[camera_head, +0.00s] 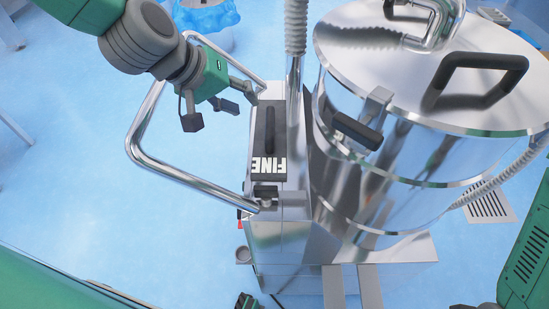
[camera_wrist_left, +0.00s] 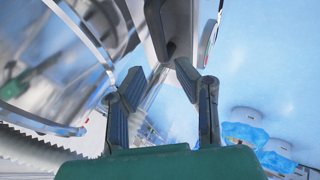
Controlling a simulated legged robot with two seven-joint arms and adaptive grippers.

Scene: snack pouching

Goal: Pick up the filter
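The filter (camera_head: 268,162) is a dark block lettered FINE with a black bar handle, seated in the top of the steel machine, left of the drum. My left gripper (camera_head: 218,108) is open and empty, to the left of the filter and apart from it, inside the loop of the steel rail. In the left wrist view the open fingers (camera_wrist_left: 158,72) point toward a dark handle-like part (camera_wrist_left: 168,32) on the machine, with a gap visible between them.
A bent steel rail (camera_head: 143,112) runs around the machine's left side. A ribbed hose and pipe (camera_head: 295,60) rise just right of the filter. A large lidded steel drum (camera_head: 400,200) stands to the right. Blue bags (camera_head: 205,15) lie at the back. The blue floor at left is open.

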